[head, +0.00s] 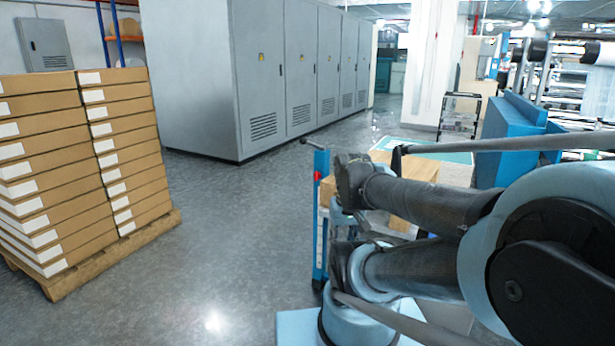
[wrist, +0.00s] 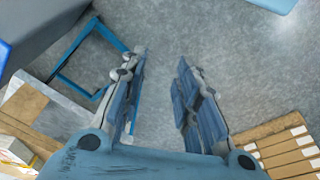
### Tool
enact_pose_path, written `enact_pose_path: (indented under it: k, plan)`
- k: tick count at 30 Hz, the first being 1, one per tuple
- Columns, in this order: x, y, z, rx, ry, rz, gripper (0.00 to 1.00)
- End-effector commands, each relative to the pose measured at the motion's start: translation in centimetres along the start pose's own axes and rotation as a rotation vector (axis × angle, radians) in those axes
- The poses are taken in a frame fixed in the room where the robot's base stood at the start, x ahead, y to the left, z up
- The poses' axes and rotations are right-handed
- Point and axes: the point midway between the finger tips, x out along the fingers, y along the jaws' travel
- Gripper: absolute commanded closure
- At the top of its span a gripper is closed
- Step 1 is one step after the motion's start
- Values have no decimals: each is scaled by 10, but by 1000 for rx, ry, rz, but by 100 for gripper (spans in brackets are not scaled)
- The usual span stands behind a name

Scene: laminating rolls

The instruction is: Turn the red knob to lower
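A small red part (head: 317,175), which looks like the red knob, sits high on a blue upright post (head: 320,235) in the head view, just left of my arm. It is too small to tell how it is turned. The post belongs to a blue frame that also shows in the wrist view (wrist: 68,49), left of my gripper. My gripper (wrist: 161,57) is open, its two fingers apart with only grey floor between them. It is apart from the frame. I cannot make out the red part in the wrist view.
Cardboard boxes (head: 75,150) stand stacked on a wooden pallet (head: 110,252) at left. A wooden-topped block (head: 415,170) lies behind my arm. Grey cabinets (head: 290,70) line the back. Blue machinery (head: 508,135) stands at right. The floor between the pallet and the post is clear.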

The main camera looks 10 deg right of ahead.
Motion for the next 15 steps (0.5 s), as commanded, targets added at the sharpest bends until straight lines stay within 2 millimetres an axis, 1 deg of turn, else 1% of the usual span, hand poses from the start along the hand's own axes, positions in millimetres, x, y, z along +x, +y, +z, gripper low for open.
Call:
enact_pose_path:
  k: [6,7,9,11,14,15]
  plan:
    - [0,0,0,0,0,0,71]
    - [-5,0,5,1,9,2,71]
    - [-7,1,4,5,14,9,71]
    - [-9,4,-2,15,17,23,71]
    - [-13,10,-19,41,28,61,71]
    - [-15,13,-27,54,36,80,71]
